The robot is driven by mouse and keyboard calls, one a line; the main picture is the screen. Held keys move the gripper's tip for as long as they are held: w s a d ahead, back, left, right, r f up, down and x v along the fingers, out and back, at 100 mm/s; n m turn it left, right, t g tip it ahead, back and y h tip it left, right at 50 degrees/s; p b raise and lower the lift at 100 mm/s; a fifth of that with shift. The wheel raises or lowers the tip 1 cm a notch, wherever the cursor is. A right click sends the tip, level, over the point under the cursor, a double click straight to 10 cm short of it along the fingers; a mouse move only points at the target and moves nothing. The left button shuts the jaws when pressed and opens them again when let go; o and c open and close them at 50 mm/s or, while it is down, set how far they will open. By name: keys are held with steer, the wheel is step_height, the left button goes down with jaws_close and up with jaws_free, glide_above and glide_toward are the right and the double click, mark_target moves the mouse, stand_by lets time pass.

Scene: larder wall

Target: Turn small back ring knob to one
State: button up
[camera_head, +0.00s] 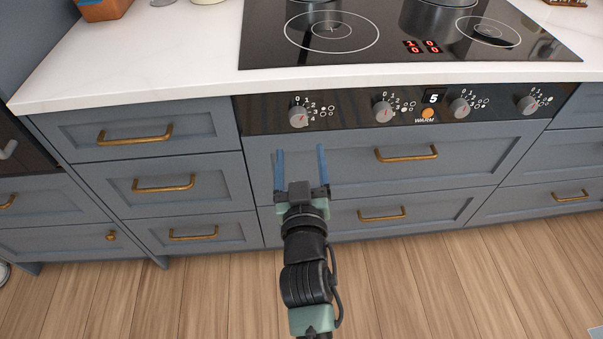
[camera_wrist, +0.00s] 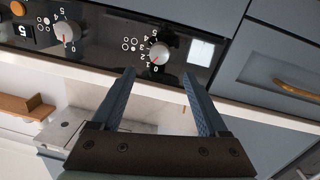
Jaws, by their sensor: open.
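Several round grey knobs sit on the black control panel (camera_head: 350,116), each with a printed number scale and small ring symbols. The leftmost knob (camera_head: 298,117) shows in the wrist view (camera_wrist: 158,52) beyond my fingertips, its red mark near the low numbers. The others are the second (camera_head: 383,111), third (camera_head: 460,108) and rightmost knob (camera_head: 527,104). The ring symbols are too small to tell surely which knob serves the small back ring. My gripper (camera_head: 300,151) is open and empty, with blue fingers apart, below and in front of the leftmost knob, not touching it.
The black hob (camera_head: 395,55) above carries pots (camera_head: 438,18) on its back rings and shows red digits. A white worktop (camera_head: 165,55) overhangs the panel. Drawers with brass handles (camera_head: 406,154) lie below. The wooden floor (camera_head: 440,285) in front is clear.

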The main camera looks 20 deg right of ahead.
steer(key=shift+v, duration=2)
steer(key=w+a+r+t, duration=0.1)
steer(key=a+r+t, duration=0.2)
steer(key=r, duration=1)
steer(key=w+a+r+t, duration=0.15)
steer(key=a+r, duration=0.25)
steer(key=r, duration=0.9)
steer(key=s+a+r+n+t+y, duration=0.15)
steer(key=s+r, duration=0.25)
steer(key=r, duration=0.4)
steer(key=s+a+r+t+y, duration=0.3)
steer(key=s+r, duration=0.1)
steer(key=r, duration=0.3)
steer(key=s+a+r+n+t+y, duration=0.1)
steer(key=s+a+r+t+y, duration=0.2)
steer(key=r, duration=0.5)
step_height(320, 180, up, 23)
steer(key=g+h+p, duration=0.1)
steer(key=p, duration=2.3)
steer(key=shift+r+h+p, duration=0.25)
steer(key=shift+h+p, duration=0.1)
steer(key=shift+p, duration=0.05)
steer(key=shift+s+d, duration=0.1)
steer(key=shift+c, duration=0.4)
